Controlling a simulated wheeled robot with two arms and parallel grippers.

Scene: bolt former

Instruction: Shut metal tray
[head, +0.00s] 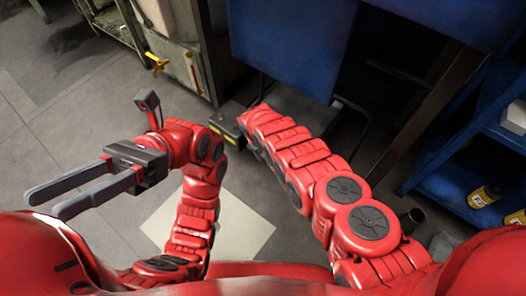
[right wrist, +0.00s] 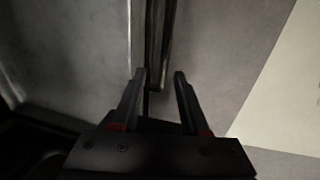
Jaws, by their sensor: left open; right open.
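I cannot surely pick out the metal tray in either view. In the right wrist view, a grey surface (right wrist: 70,50) with a pale upright edge fills the left, and a dark narrow strip (right wrist: 160,35) runs down from the top. My right gripper (right wrist: 159,76) is open, its fingertips pointing at the lower part of that strip; contact cannot be told. In the head view my right arm reaches up to the middle, and its gripper is hidden. My left gripper (head: 45,203) is open and empty at the left, over the floor, pointing left.
A blue machine body (head: 290,50) stands at the top middle. A grey-green cabinet (head: 195,45) with a yellow handle (head: 156,63) is at the upper left. A blue shelf (head: 460,185) with yellow bottles (head: 484,197) is at the right. Grey floor (head: 60,115) is clear at the left.

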